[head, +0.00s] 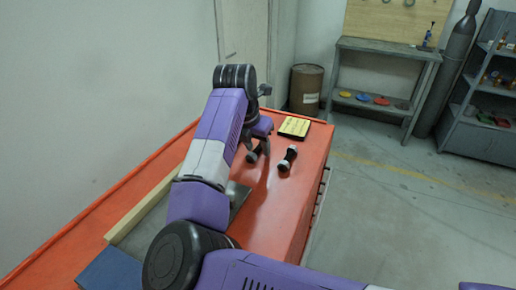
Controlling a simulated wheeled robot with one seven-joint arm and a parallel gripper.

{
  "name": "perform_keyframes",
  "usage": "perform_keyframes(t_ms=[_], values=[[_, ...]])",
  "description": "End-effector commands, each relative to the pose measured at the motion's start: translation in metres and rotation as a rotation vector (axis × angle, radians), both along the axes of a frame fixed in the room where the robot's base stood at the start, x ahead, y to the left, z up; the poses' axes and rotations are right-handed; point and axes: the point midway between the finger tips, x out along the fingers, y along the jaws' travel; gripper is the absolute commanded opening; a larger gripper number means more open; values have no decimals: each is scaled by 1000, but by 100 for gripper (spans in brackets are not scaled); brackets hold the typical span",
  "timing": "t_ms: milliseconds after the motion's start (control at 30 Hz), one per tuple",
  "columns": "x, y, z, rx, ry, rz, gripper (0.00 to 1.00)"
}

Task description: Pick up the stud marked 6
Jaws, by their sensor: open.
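A dark stud (288,159) with paler, thicker ends lies on the red bench top (285,205), to the right of my gripper. Any number on it is too small to read. My gripper (254,154) is at the end of my purple and grey arm, low over the bench and a little left of that stud, apart from it. It is open. The fingertips are small and partly hidden by my arm, and I cannot tell whether another stud is beneath or between them.
A yellow marked block (295,127) lies near the bench's far edge. A wooden strip (142,208) and a blue piece (112,268) lie at the near left. A wall runs along the left. A barrel (306,89), workbench (385,50) and shelf (478,120) stand beyond; the right floor is free.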

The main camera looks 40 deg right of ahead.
Motion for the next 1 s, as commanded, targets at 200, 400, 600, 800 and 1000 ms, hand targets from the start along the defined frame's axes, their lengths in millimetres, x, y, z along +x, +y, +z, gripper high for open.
perform_keyframes(t_ms=[200,400,600,800,1000], values=[[0,0,0,0,-1,0,41],[0,0,0,0,-1,0,2],[0,0,0,0,0,0,0],[0,0,0,0,0,0,0],[0,0,0,0,-1,0,0]])
